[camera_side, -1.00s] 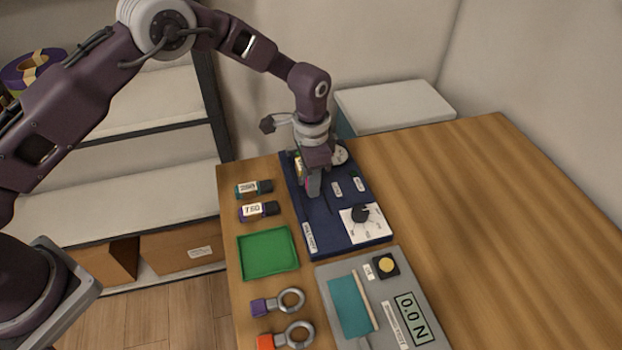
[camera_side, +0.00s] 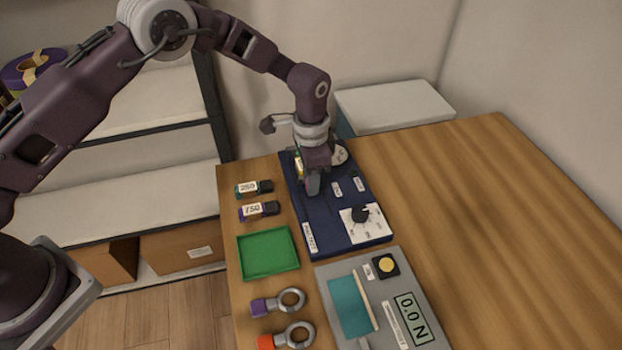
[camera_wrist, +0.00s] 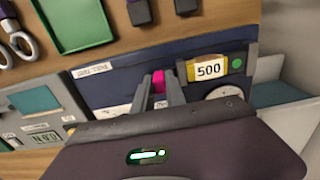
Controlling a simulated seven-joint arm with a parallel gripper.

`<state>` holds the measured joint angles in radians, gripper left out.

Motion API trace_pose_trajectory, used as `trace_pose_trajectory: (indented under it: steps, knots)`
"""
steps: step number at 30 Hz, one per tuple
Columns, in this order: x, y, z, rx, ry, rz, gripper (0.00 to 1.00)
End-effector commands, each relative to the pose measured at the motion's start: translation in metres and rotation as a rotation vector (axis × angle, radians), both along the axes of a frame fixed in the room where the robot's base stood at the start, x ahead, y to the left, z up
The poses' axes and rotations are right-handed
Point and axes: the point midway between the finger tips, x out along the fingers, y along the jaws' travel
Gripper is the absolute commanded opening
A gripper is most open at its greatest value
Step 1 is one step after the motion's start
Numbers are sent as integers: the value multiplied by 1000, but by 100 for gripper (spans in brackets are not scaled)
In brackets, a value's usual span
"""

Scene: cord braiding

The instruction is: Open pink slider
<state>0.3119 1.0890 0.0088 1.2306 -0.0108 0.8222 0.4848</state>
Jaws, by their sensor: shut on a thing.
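The pink slider (camera_wrist: 159,83) shows between my gripper's two fingers in the wrist view. My gripper (camera_side: 313,184) is over the far half of the dark blue panel (camera_side: 323,231). It also shows in the wrist view (camera_wrist: 165,89), with its fingers shut on the pink slider. In the side view the fingers hide the slider. A dark slot runs along the panel toward the near side from the gripper. A yellow block marked 500 (camera_wrist: 208,68) sits in a holder at the panel's far end, beside a green dot.
Two labelled blocks, 250 (camera_side: 250,188) and 750 (camera_side: 254,210), lie left of the panel. A green tray (camera_side: 268,252) and two ringed pieces are nearer. A white dial plate (camera_side: 358,229) is on the panel. A grey force tester (camera_side: 385,300) stands in front. The table's right side is clear.

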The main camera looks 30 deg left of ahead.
Motion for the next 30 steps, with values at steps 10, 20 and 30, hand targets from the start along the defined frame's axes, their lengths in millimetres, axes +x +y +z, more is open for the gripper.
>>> trace_pose_trajectory:
  steps: [10,20,30]
  knots:
    - [0,0,1,1,-1,0,0]
    - [0,0,1,1,-1,0,0]
    - [-14,-15,1,0,0,-2,0]
